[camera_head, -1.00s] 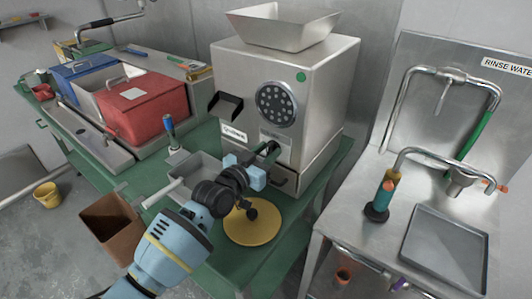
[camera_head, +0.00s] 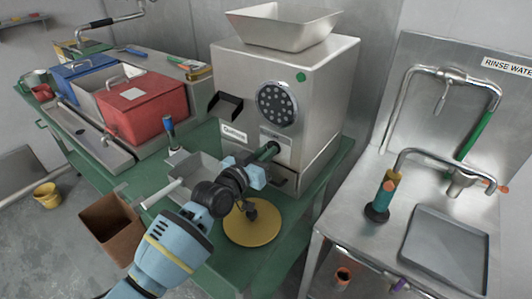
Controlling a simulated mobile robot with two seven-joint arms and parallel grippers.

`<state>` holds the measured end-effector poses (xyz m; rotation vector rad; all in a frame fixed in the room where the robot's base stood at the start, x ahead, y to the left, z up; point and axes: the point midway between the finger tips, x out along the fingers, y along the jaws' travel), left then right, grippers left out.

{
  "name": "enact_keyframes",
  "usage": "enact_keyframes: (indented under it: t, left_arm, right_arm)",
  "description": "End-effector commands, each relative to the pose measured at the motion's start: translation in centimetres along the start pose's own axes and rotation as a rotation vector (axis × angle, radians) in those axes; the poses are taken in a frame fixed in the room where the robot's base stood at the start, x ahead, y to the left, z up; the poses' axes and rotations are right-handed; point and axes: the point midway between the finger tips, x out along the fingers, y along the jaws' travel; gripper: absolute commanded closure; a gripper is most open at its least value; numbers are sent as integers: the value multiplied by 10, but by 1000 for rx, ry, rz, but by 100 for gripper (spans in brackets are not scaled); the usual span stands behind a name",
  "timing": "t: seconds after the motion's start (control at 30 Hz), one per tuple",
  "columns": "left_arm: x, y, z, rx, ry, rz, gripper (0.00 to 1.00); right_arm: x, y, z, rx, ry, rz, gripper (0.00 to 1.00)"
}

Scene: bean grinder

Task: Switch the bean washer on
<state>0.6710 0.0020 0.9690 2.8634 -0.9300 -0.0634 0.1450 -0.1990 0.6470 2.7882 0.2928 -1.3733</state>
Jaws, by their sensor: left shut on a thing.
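A steel, box-shaped machine (camera_head: 331,95) stands on the green table, with a hopper on top, a round perforated disc on its front and a small label at lower left. No label that I can read names it a bean washer. A dark green handle (camera_head: 267,151) sticks out from the lower front of the machine. My left gripper (camera_head: 256,174) is at this handle, just below the disc, and is shut on it. The fingertips are partly hidden by the blue gripper body. My right gripper is not in view.
A metal tray (camera_head: 198,165) and a yellow round disc (camera_head: 254,228) are near my left arm. A red bin (camera_head: 143,110) and a blue bin (camera_head: 78,82) stand at left. A steel sink counter (camera_head: 350,205) with taps is at right. A brown box (camera_head: 112,228) is on the floor.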

Motion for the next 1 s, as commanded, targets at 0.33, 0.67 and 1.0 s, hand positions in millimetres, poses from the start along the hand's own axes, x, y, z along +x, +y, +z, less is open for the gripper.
enact_keyframes:
  t: [0.33, 0.67, 1.0]
  left_arm:
    - [0, -1, 2, -303, -2, 0, 100]
    - [0, -2, 2, -568, -2, 0, 100]
    - [0, -2, 3, -720, -2, 0, 100]
  right_arm:
    - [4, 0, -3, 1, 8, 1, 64]
    - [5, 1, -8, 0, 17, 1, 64]
    - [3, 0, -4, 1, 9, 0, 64]
